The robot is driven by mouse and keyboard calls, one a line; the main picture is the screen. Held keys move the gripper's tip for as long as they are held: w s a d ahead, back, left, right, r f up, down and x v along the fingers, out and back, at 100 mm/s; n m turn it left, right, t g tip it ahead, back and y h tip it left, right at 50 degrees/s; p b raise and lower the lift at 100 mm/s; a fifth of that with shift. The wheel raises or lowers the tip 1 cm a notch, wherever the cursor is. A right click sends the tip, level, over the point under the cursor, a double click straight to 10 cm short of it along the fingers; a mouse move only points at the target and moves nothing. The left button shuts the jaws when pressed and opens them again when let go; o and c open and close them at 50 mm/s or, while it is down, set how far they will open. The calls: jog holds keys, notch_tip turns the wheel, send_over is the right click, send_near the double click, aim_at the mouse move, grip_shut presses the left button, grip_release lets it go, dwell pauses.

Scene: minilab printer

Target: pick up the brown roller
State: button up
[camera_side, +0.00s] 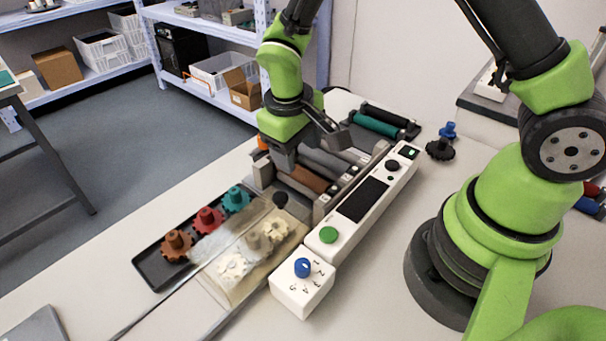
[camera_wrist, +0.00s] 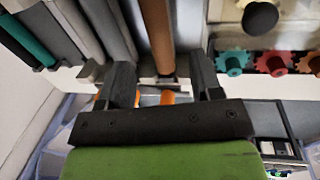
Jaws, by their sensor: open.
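The brown roller (camera_side: 308,179) lies in the grey printer frame, between grey rollers, in the side view. In the wrist view the brown roller (camera_wrist: 158,35) runs up from the middle, and its near end lies between the two dark fingers. My gripper (camera_wrist: 163,82) is open, with one finger to each side of the roller's line and gaps visible on both sides. In the side view my gripper (camera_side: 284,160) is over the far-left end of the roller and hides that end. I cannot tell whether the fingers touch anything.
A white control panel (camera_side: 345,221) with a green button runs along the printer's near side. A black tray (camera_side: 150,267) holds brown, red and teal gears. A teal roller (camera_side: 375,125) and a black one lie behind. Orange parts (camera_wrist: 167,97) show between my fingers.

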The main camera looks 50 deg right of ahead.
aim_at(300, 170)
jog(key=f, duration=0.4)
jog(key=d+f, duration=0.1)
jog(key=f, duration=0.1)
jog(key=shift+w, duration=0.1)
jog(key=shift+r, duration=0.1)
jog(key=c, duration=1)
